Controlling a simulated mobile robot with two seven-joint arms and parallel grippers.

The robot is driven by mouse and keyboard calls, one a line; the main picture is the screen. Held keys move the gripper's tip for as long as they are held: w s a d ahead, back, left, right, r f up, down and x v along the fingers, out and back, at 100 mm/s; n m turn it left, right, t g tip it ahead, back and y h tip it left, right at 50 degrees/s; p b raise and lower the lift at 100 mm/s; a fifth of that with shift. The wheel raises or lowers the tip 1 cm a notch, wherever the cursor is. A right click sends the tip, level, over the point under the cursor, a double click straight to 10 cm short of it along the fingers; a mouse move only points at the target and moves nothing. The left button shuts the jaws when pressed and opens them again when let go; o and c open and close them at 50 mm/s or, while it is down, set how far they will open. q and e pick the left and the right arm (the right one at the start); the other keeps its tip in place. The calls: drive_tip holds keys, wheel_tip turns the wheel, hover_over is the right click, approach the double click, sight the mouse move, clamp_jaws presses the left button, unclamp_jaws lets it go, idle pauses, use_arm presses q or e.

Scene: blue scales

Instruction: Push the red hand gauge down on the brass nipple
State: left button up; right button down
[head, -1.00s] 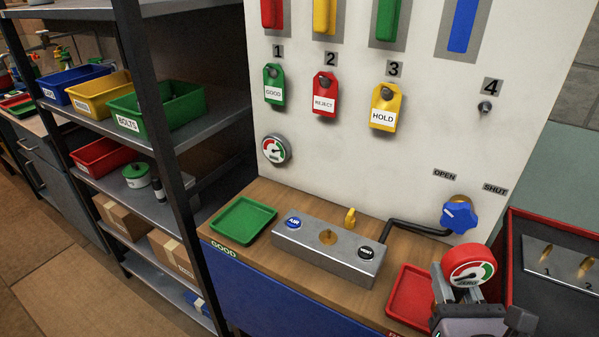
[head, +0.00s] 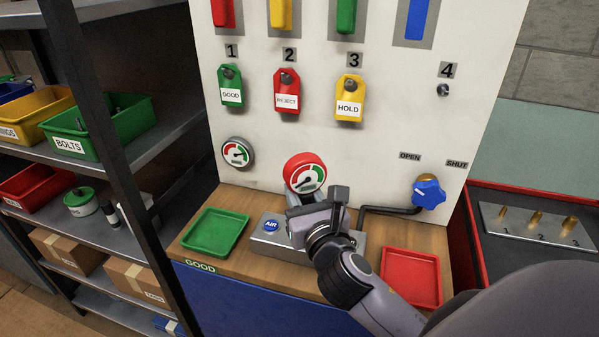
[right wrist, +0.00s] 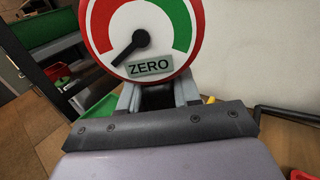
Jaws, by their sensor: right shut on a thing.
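The red hand gauge (head: 305,173) has a white face with red and green bands, and its needle points to the lower left near the word ZERO. My right gripper (head: 304,198) is shut on the stem below its dial and holds it upright over the grey metal block (head: 262,246). The gauge also fills the top of the right wrist view (right wrist: 143,38). The brass nipple on the block is hidden behind my gripper and wrist in the head view, so I cannot tell whether the gauge touches it. My left gripper is not in view.
The green tray (head: 215,233) lies left of the block and the red tray (head: 411,278) right of it. A blue valve knob (head: 428,192) with a black hose is at the right. A wall gauge (head: 238,152) and hanging tags are on the white panel behind.

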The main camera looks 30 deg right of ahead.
sight(306, 176)
wheel_tip(306, 176, up, 2)
drive_tip(key=w+d+r+m+h, duration=0.1)
drive_tip(key=w+d+m+h, duration=0.1)
drive_tip(key=d, duration=0.1)
drive_tip(key=shift+g, duration=0.4)
wheel_tip(306, 176, down, 5)
drive_tip(key=b, duration=0.6)
drive_tip(key=shift+a+f, duration=0.15)
drive_tip(key=shift+f, duration=0.05)
drive_tip(key=shift+s+r, duration=0.1)
drive_tip(key=shift+p, duration=0.3)
idle(0.6)
drive_tip(key=shift+p, duration=0.45)
drive_tip(key=shift+f+b, duration=0.8)
drive_tip(key=shift+f, duration=1)
idle(0.4)
